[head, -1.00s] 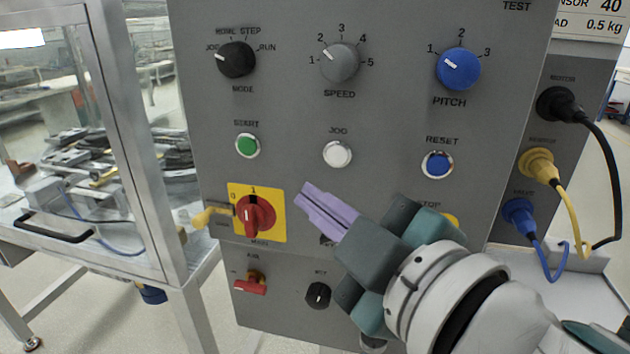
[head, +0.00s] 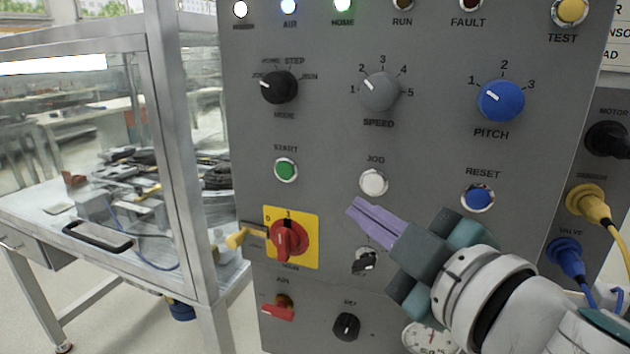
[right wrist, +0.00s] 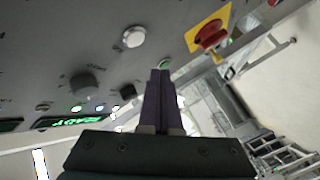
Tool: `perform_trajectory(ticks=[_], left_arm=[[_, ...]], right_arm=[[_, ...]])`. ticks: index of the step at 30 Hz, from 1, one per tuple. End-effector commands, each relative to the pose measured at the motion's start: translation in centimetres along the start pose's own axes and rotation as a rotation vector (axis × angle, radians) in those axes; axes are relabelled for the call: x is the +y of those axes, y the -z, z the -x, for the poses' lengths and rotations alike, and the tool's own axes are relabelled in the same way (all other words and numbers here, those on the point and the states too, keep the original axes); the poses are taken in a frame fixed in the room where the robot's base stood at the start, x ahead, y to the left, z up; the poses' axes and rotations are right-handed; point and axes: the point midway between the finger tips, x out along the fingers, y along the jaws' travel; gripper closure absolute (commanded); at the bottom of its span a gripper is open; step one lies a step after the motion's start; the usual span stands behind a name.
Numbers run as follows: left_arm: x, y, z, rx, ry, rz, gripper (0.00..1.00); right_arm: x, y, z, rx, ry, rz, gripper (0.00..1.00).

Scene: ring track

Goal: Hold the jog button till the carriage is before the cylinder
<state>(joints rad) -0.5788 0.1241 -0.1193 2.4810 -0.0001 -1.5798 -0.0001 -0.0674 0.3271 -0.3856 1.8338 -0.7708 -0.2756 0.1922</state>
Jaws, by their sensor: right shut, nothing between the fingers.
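The white JOG button (head: 373,182) is on the grey control panel (head: 335,130), between the green START button and the blue RESET button. It also shows in the right wrist view (right wrist: 134,37). My right gripper (head: 352,208) is shut and empty, its purple fingers just below and left of the JOG button in the head view. I see no clear contact with the button. The fingers also show in the right wrist view (right wrist: 160,75). The carriage and the cylinder cannot be made out. My left gripper is not in view.
The panel also bears the MODE knob (head: 279,87), SPEED knob (head: 380,92), PITCH knob (head: 501,100), START button (head: 286,169), RESET button (head: 478,197) and red main switch (head: 288,239). A glazed, metal-framed enclosure (head: 160,100) with machinery stands at the left. Cables plug in at the right.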

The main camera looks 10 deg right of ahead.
Motion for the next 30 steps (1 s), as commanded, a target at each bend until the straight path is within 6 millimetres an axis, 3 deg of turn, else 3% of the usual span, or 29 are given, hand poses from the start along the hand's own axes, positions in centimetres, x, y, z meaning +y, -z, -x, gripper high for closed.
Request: perform_trajectory(ticks=[10,30], left_arm=[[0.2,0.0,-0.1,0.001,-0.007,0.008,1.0],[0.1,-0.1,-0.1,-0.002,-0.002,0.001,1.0]], right_arm=[[1.7,-1.7,-2.3,-0.001,0.0,0.001,1.0],[1.9,-1.9,-2.5,-0.002,0.0,0.0,1.0]])
